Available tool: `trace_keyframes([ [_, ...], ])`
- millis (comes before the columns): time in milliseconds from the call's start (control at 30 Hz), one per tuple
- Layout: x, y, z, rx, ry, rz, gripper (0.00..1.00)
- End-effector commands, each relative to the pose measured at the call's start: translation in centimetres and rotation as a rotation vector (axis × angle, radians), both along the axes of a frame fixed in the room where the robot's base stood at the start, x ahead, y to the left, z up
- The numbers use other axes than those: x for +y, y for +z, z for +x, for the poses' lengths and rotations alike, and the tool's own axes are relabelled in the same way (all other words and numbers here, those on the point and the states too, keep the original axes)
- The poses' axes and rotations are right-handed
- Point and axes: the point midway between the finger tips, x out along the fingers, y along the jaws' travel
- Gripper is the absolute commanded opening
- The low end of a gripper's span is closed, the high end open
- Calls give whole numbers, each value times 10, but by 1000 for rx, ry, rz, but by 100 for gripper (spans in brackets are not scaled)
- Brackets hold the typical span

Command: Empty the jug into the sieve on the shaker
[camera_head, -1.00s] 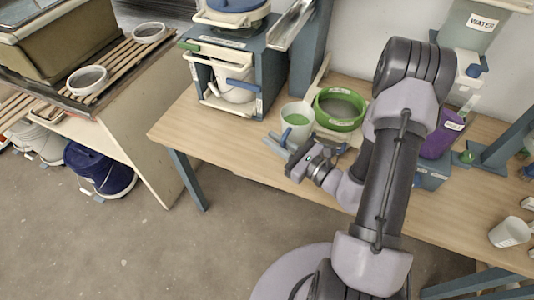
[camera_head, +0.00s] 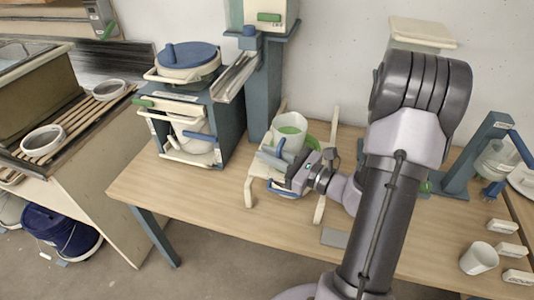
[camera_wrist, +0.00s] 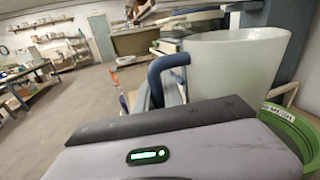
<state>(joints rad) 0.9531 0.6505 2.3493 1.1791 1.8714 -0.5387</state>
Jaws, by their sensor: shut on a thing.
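The jug (camera_head: 291,120) is a pale translucent cup with green glaze inside and a blue handle. My gripper (camera_head: 288,168) is shut on the handle and holds the jug nearly upright. In the wrist view the jug (camera_wrist: 236,62) stands large at the right, with its blue handle (camera_wrist: 157,72) beside it. The green-rimmed sieve (camera_head: 312,143) is behind and partly hidden by the jug and gripper; its labelled rim shows in the wrist view (camera_wrist: 296,132). A pale rail frame (camera_head: 248,187) lies around and under it. I cannot tell whether this frame is the shaker.
A blue-grey stand (camera_head: 228,130) with a white bucket and a blue-lidded pot (camera_head: 188,57) is at the left. A metal chute (camera_head: 237,75) juts above the table near a column. A white cup (camera_head: 478,258) stands at the right.

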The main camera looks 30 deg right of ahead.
Motion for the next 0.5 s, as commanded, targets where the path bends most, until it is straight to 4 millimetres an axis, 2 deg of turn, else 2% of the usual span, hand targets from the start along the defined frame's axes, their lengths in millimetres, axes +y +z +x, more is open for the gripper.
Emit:
trace_keyframes([
  [200,0,-19,0,0,0,1,0],
  [300,1,-8,-1,17,0,26,0],
  [500,3,-1,-2,51,0,74,0],
])
